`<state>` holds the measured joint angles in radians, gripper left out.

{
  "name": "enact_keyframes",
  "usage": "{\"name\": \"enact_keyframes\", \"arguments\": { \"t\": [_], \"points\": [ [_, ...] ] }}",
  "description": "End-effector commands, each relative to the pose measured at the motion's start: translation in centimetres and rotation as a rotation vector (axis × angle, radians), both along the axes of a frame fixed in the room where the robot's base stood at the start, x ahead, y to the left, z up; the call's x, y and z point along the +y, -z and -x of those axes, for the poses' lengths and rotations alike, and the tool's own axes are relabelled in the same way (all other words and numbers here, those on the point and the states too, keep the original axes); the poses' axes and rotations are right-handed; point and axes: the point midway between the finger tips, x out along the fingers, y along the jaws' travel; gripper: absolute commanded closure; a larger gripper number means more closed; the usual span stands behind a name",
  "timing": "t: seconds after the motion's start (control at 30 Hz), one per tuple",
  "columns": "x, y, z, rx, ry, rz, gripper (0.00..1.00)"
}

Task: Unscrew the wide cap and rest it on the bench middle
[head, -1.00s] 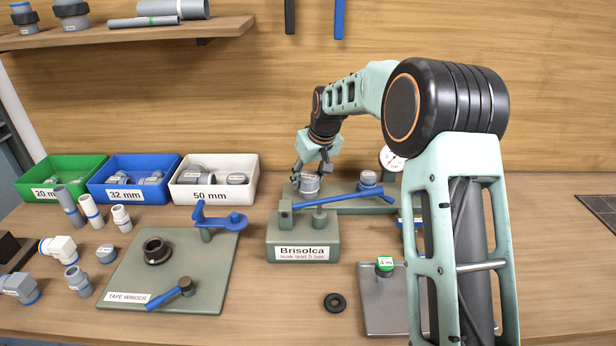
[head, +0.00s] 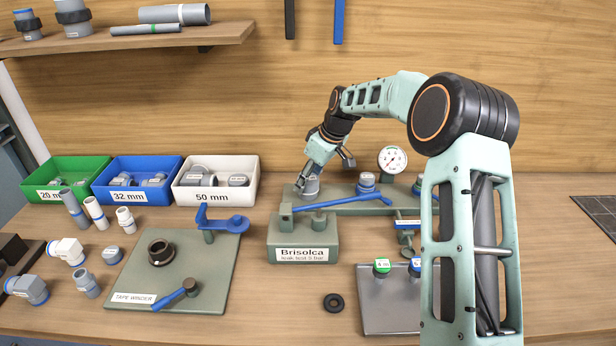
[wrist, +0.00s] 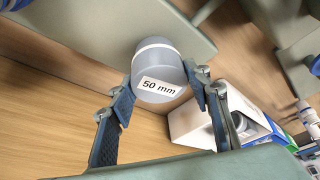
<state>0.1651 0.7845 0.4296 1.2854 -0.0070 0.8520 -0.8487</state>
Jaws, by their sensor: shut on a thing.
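The wide cap is a grey cylinder marked "50 mm" (wrist: 158,74), with a white ring, seen in the wrist view. In the head view the cap (head: 310,188) is at the left end of the grey-green manifold plate (head: 345,207). My gripper (wrist: 166,98) is shut on it, with the blue-padded fingers on either side. In the head view my gripper (head: 306,181) reaches down to the cap at a tilt and partly covers it. Whether the cap is seated or free of the plate's fitting cannot be told. The wooden bench (head: 270,313) has bare space at its front middle.
The "Brisolca" block (head: 303,236) with its blue lever (head: 345,201) stands just in front. A gauge (head: 392,160) and other capped fittings (head: 367,183) are to the right. The white 50 mm bin (head: 215,190) is at left. A black ring (head: 333,302) lies on the front bench.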

Motion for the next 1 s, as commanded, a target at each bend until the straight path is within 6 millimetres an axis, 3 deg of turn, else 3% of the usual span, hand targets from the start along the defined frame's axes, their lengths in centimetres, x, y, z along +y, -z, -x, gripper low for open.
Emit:
{"name": "enact_keyframes", "arguments": {
  "t": [0.3,0.77,1.0],
  "points": [
    [-0.4,0.17,0.11,0.008,-0.21,0.005,0.84],
    [-0.39,0.32,0.17,0.008,-0.256,0.006,0.84],
    [-0.35,0.15,0.14,0.01,-0.395,0.004,0.84]
  ]
}}
